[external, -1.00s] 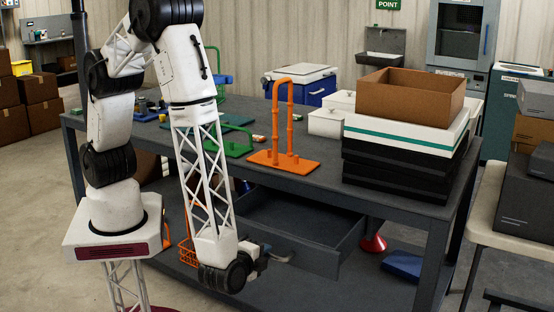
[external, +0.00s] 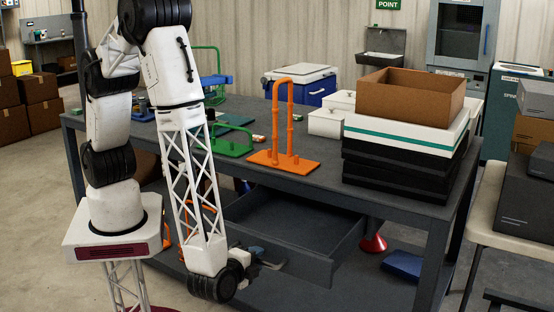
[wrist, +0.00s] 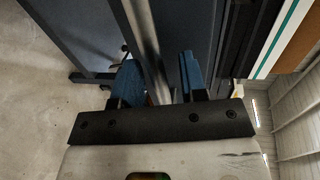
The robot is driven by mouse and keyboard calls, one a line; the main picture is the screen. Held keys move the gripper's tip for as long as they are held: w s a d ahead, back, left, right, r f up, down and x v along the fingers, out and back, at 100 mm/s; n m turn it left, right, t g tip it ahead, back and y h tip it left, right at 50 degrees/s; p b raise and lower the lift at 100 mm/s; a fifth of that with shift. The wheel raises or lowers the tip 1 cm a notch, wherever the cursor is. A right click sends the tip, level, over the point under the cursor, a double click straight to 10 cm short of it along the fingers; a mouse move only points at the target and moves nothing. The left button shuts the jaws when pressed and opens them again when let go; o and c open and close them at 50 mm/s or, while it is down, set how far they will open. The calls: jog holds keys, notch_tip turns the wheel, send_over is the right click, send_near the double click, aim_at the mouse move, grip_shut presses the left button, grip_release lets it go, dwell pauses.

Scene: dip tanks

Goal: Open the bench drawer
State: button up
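The bench drawer (external: 305,263) is dark grey and stands well out from under the bench top, its empty inside visible from above. A pale handle (external: 270,265) shows at its front face. My gripper (external: 256,258) is low at this front, right by the handle. In the wrist view the two blue fingers (wrist: 158,82) are apart, with a grey bar-like edge running between them. Whether they touch it I cannot tell.
The dark bench (external: 310,182) carries an orange stand (external: 283,157), a green stand (external: 232,148) and stacked trays with a brown box (external: 410,95). A red cone (external: 373,244) and a blue item (external: 402,264) are underneath. The floor in front is clear.

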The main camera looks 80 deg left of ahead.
dwell(0.3)
jog(key=v, duration=0.7)
jog(key=shift+s+d, duration=0.25)
jog(key=shift+s, duration=0.05)
jog(key=shift+r, duration=0.1)
dwell(0.7)
jog(key=w+a+r+n+g, duration=0.1)
jog(key=a+r+g, duration=0.1)
jog(key=a+r, duration=0.1)
jog(key=w+a+r+n+g, duration=0.1)
jog(key=w+a+r+g, duration=0.1)
jog(key=a+r, duration=0.2)
jog(key=w+a+r+n+g, duration=0.1)
jog(key=w+a+r+g, duration=0.1)
jog(key=a+r, duration=0.2)
jog(key=shift+w+a+y, duration=0.2)
jog(key=shift+a+y, duration=0.1)
jog(key=s+a+r+n+g+h, duration=0.2)
jog(key=a+r+g+h, duration=0.15)
jog(key=a+r, duration=0.7)
jog(key=s+a+r+n+g+h, duration=0.2)
jog(key=a+r+h, duration=0.2)
jog(key=a+r, duration=0.65)
jog(key=s+a+r+n+t+h, duration=0.1)
jog(key=s+a+r+t+h, duration=0.2)
jog(key=s+a, duration=0.6)
jog(key=shift+a+r+n+h, duration=0.4)
jog(key=shift+a+r+h, duration=0.25)
jog(key=shift+a+r, duration=0.3)
